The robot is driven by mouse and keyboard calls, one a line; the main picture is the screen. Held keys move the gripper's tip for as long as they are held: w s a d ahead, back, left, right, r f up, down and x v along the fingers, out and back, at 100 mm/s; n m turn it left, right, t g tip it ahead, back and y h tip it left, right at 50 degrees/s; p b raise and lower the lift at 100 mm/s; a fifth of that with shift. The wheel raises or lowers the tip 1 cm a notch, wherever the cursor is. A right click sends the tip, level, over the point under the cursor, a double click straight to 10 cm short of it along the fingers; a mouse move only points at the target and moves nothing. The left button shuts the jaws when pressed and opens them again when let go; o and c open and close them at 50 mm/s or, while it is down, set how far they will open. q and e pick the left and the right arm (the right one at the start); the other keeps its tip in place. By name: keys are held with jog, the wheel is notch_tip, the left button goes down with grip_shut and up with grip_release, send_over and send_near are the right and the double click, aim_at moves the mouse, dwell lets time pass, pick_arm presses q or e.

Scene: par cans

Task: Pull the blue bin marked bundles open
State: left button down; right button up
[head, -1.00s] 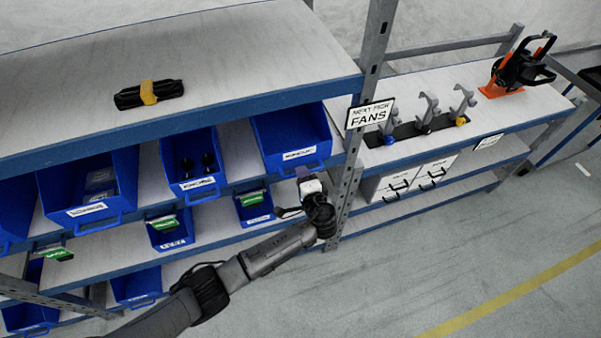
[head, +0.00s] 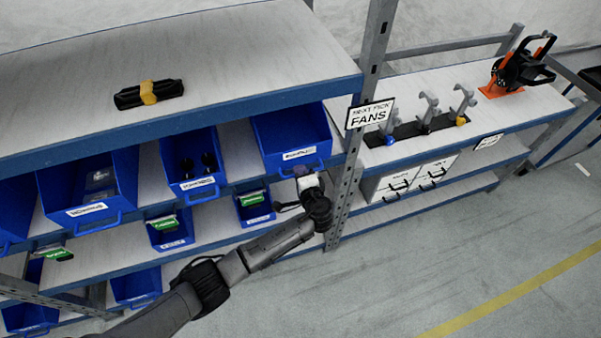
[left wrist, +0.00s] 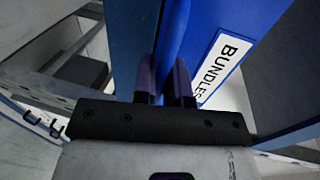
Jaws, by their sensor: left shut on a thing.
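The blue bin marked bundles (head: 290,132) sits at the right end of the upper bin row, under the top shelf. Its white label reads BUNDLES in the left wrist view (left wrist: 222,68). My left gripper (head: 303,174) is at the front of this bin, just below its label. In the left wrist view, the purple fingers of my left gripper (left wrist: 166,82) are closed on the bin's blue handle (left wrist: 171,40), one on each side. The part of the handle between the fingers is partly hidden. My right gripper is not in view.
Other blue bins (head: 90,185) line the rack to the left, with smaller bins (head: 256,208) below. A grey upright post (head: 345,195) stands close to the right of my gripper. White drawers (head: 408,180) are beyond it. The floor in front is clear.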

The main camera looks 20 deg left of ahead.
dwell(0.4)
pick_arm(q)
jog(key=f+p+v, duration=0.2)
jog(key=v, duration=0.8)
jog(key=f+p+v, duration=0.2)
jog(key=v, duration=0.8)
jog(key=shift+s+d, duration=0.25)
jog(key=shift+d, duration=0.05)
jog(key=c, duration=1.2)
grip_release()
jog(key=shift+v, duration=3.75)
